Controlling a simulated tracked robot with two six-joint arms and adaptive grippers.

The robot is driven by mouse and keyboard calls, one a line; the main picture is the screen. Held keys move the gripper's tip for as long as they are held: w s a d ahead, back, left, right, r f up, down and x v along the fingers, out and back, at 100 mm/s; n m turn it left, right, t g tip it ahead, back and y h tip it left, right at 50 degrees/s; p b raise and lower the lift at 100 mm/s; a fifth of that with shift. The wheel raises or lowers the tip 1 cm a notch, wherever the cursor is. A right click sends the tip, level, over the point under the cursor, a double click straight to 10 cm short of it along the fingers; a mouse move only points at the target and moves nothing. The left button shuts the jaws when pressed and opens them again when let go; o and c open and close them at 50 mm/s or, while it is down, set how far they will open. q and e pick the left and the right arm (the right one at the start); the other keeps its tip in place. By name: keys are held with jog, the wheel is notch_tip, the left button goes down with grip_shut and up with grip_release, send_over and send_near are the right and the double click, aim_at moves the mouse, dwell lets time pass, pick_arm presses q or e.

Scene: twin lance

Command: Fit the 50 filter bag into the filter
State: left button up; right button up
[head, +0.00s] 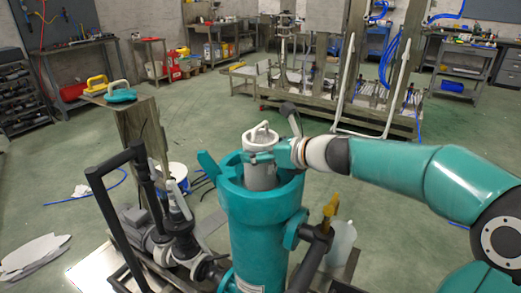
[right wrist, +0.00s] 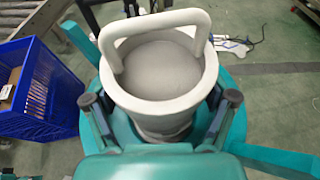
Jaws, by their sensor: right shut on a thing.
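The filter bag (head: 261,174) is a pale grey cylinder with a white rim and a loop handle. It is upright over the open mouth of the teal filter housing (head: 253,235). Its upper part stands above the housing's rim and its lower end is hidden in the mouth. My right gripper (head: 262,157) is shut on the bag's side below the rim. In the right wrist view the fingers (right wrist: 163,100) flank the bag (right wrist: 160,75), with the teal housing around and below it. No number is readable on the bag. My left gripper is not in view.
A teal handled piece (head: 121,93) and a yellow one (head: 96,85) sit on a wooden stand left of the housing. A black rail (head: 110,215) and a pump (head: 143,224) stand close at left. A yellow-handled valve (head: 328,212) is at right. A blue crate (right wrist: 40,90) shows in the wrist view.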

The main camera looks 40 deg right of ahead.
jog(key=shift+f+b, duration=1.8)
jog(key=shift+f, duration=0.15)
jog(key=o, duration=1.4)
jog(key=shift+o, duration=0.2)
jog(key=shift+f, duration=0.1)
jog(key=shift+s, duration=0.1)
jog(key=v, duration=1.1)
jog(key=shift+s+r, duration=0.3)
jog(key=shift+s, duration=0.05)
